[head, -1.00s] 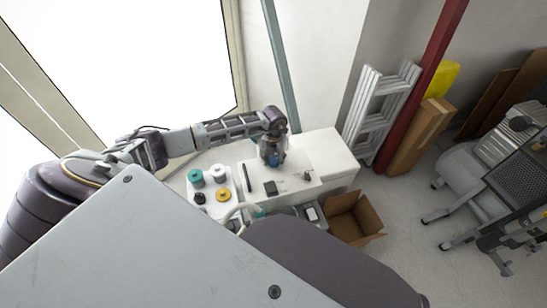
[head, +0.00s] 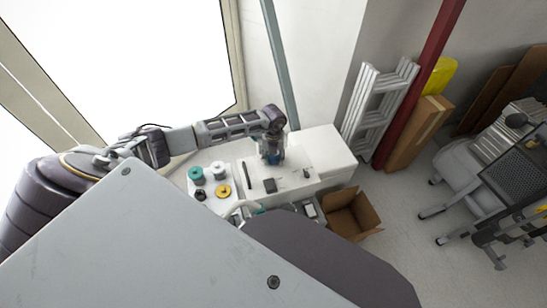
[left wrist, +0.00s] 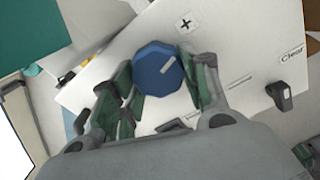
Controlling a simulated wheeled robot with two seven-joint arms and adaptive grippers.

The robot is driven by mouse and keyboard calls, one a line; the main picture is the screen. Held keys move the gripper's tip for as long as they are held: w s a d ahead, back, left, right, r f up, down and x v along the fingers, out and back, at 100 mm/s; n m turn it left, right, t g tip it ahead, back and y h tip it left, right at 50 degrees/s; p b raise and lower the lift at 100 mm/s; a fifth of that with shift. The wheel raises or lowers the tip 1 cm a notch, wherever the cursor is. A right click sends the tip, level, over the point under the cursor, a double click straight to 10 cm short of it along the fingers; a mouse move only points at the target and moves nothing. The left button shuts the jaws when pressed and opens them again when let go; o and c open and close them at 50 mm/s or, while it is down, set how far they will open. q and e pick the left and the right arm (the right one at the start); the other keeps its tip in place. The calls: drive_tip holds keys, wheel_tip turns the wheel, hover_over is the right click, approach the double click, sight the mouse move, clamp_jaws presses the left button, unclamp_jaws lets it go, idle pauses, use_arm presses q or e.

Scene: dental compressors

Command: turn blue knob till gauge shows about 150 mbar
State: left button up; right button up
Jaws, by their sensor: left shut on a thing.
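The blue knob (left wrist: 158,68) is an eight-sided dial with a pale pointer line, set on a white panel (left wrist: 235,30) with a plus mark beside it. My left gripper (left wrist: 165,85) is shut on it, with green-padded fingers on either side. In the head view my left gripper (head: 271,150) points down over the white unit, and a little blue of the knob (head: 273,158) shows under it. I cannot make out a gauge or a reading in either view.
A white board with teal, white, black and yellow round parts (head: 222,191) lies left of the knob. A dark block (head: 270,185) and a black bar (head: 247,175) are on the panel. An open cardboard box (head: 352,215) stands on the floor, and a ladder (head: 378,110) leans at the wall.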

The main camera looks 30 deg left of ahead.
sight(273, 158)
use_arm(q)
drive_tip(key=o, duration=0.7)
drive_tip(key=shift+o, duration=0.2)
drive_tip(key=shift+r, duration=0.1)
wheel_tip(273, 158, up, 12)
idle(0.3)
idle(0.6)
